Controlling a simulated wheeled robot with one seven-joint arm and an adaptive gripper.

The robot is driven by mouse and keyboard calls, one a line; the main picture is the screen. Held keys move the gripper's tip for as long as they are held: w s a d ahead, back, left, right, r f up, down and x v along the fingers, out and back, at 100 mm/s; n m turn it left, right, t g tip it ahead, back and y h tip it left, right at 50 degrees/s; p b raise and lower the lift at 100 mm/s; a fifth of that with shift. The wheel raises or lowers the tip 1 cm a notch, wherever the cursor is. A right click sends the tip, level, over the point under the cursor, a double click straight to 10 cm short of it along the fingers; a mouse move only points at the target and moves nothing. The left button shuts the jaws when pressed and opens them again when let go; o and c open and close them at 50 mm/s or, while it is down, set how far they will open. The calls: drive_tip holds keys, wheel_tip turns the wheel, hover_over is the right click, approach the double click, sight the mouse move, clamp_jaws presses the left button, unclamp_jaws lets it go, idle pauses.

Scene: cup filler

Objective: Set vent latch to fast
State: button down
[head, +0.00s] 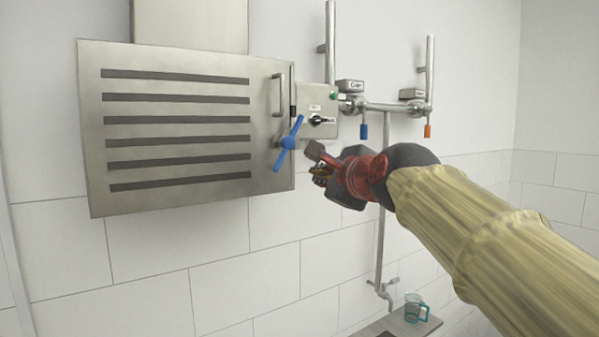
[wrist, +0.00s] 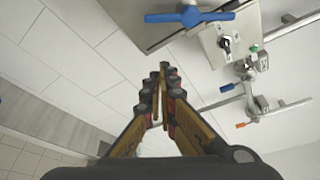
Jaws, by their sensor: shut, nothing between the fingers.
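The vent latch is a blue two-armed handle (head: 289,143) on the lower right edge of the slotted metal vent panel (head: 88,130). It stands tilted, its upper arm leaning right and its lower arm leaning left. It also shows at the top of the wrist view (wrist: 192,16). I see no readable fast marking. My gripper (head: 315,163) is just right of the latch and slightly lower, apart from it in the head view. In the wrist view my gripper (wrist: 160,73) has its fingertips together, with nothing between them, below the latch in the picture.
A control box with a black knob (head: 321,120) is right of the panel. Steel pipes (head: 385,107) carry a blue lever (head: 364,131) and an orange lever (head: 427,131). A teal cup (head: 417,309) stands below near a tap (head: 381,290). The tiled wall below the panel is clear.

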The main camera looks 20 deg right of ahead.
drive_tip(key=w+f+p, duration=0.1)
drive_tip(key=w+f, duration=0.1)
drive_tip(key=w, duration=0.8)
drive_tip(key=a+r, duration=0.1)
drive_tip(key=s+a+r+p, duration=0.1)
drive_tip(key=a, duration=0.1)
drive_tip(key=shift+s+a+r, duration=0.15)
drive_tip(key=shift+a, duration=0.1)
